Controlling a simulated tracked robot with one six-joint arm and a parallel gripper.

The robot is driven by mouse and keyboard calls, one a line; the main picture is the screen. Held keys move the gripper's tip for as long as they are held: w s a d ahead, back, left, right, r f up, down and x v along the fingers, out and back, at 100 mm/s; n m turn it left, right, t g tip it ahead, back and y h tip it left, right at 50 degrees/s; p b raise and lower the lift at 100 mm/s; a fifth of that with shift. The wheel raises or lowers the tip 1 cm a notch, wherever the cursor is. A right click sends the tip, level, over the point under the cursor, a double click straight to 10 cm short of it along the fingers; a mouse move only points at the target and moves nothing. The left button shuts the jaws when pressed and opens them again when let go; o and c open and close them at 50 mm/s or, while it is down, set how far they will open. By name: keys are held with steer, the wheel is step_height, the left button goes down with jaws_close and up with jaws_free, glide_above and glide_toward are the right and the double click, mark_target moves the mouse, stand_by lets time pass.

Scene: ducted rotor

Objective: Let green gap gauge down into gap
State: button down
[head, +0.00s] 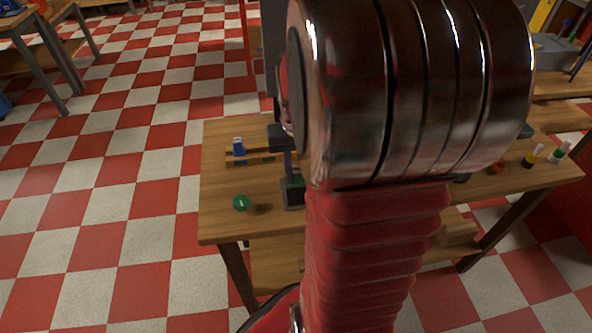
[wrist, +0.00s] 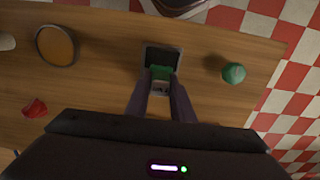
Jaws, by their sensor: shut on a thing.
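My gripper (wrist: 161,84) is shut on the green gap gauge (wrist: 161,72), which shows as a small green piece between the fingertips in the wrist view. The gauge is over or at a dark, square, grey-edged fixture (wrist: 163,53); I cannot tell how deep it sits or whether it touches. In the head view my gripper (head: 289,170) points down at the table, left of my arm, with the green gauge (head: 292,184) at its tip and the grey fixture (head: 293,204) below. The gap itself is not clearly visible.
A green ball-like piece (head: 241,202) lies left of the fixture near the table's edge. A rack with a blue piece (head: 238,146) stands behind. The wrist view shows an orange disc (wrist: 57,45) and a red piece (wrist: 35,107). My arm hides much of the wooden table (head: 222,222).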

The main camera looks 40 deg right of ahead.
steer(key=shift+f, duration=0.95)
stand_by(0.9)
stand_by(0.4)
steer(key=c, duration=1.5)
jaws_free()
steer(key=shift+o, duration=0.2)
steer(key=shift+r, duration=0.1)
step_height(320, 180, up, 14)
steer(key=shift+f, duration=0.25)
steer(key=shift+w, duration=0.15)
